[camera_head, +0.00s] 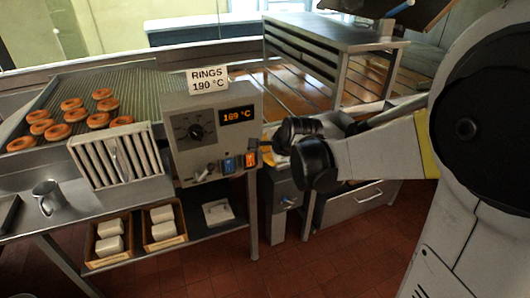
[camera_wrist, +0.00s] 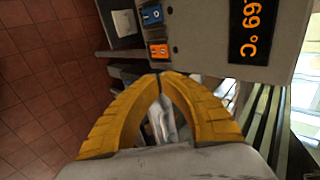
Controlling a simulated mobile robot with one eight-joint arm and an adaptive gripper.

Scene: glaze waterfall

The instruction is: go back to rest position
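My gripper (camera_wrist: 160,78) shows in the wrist view with its two yellow ribbed fingers bent inward and their tips close together. Nothing shows between the tips. It is near the grey control box (camera_head: 215,130), beside its blue switch (camera_wrist: 152,14) and orange switch (camera_wrist: 158,50). In the head view my arm reaches in from the right, and its dark wrist joints hide most of the gripper. The box display reads 169 °C, and the sign above it (camera_head: 208,81) says RINGS 190 °C.
Ring doughnuts (camera_head: 72,104) lie on a wire rack at the left. A metal mug (camera_head: 47,197) stands on the counter. Crates with white blocks (camera_head: 163,223) sit on the lower shelf. A metal rack (camera_head: 330,40) stands behind my arm. The red tiled floor (camera_head: 230,275) in front is clear.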

